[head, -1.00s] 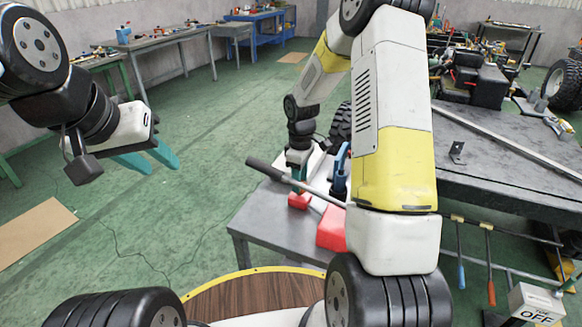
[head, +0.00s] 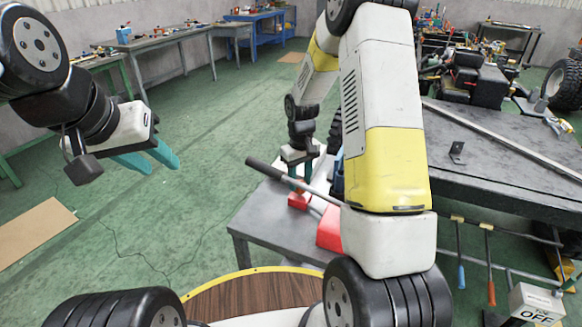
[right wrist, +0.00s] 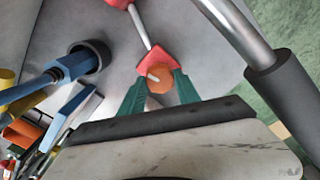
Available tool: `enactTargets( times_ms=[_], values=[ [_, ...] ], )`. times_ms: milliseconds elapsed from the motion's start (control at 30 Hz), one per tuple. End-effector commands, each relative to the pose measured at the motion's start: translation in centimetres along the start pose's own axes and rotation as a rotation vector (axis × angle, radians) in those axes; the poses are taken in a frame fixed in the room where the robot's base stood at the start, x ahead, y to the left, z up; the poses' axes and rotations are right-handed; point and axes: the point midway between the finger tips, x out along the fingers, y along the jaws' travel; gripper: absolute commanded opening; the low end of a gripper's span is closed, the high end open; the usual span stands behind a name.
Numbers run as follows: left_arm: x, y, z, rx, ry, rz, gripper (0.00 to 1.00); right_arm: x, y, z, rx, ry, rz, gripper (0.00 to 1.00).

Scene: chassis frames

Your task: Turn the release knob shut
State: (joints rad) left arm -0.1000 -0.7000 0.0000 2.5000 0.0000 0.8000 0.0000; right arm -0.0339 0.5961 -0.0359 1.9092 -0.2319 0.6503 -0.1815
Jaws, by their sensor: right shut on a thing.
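The orange release knob (right wrist: 159,80) sits on a red block (right wrist: 158,58) with a thin metal rod running out of it. In the right wrist view the teal fingers of my right gripper (right wrist: 158,88) close on the knob from both sides. In the head view my right gripper (head: 300,182) points down over the red block (head: 298,201) on the grey bench; the knob is small there between the fingers. My left gripper (head: 147,162) is open and empty over the floor at the left, far from the knob.
A metal lever with a dark grip (head: 264,168) slants just in front of the right gripper; its grip (right wrist: 285,95) is close at right in the wrist view. A larger red part (head: 330,230) is partly hidden by my arm.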

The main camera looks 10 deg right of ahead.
Motion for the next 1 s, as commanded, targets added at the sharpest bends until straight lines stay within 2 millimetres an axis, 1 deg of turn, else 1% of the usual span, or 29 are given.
enactTargets(
  times_ms=[200, 400, 900, 933, 1000],
  values=[
    [0.0, 0.0, 0.0, 0.0, 0.0, 0.0, 0.36, -0.06, 0.02, -0.05, 0.118, 0.001, 0.001, 0.0],
    [0.0, 0.0, 0.0, 0.0, 0.0, 0.0, 0.36, -0.06, 0.05, -0.04, 0.176, 0.001, 0.001, 0.0],
    [0.0, 0.0, 0.0, 0.0, 0.0, 0.0, 0.36, -0.06, 0.06, -0.05, 0.199, 0.002, 0.001, 0.0],
    [0.0, 0.0, 0.0, 0.0, 0.0, 0.0, 0.36, -0.06, 0.06, -0.05, 0.199, 0.002, 0.001, 0.41],
    [0.0, 0.0, 0.0, 0.0, 0.0, 0.0, 0.36, -0.06, 0.05, -0.05, 0.198, 0.002, 0.0, 0.54]
  ],
)
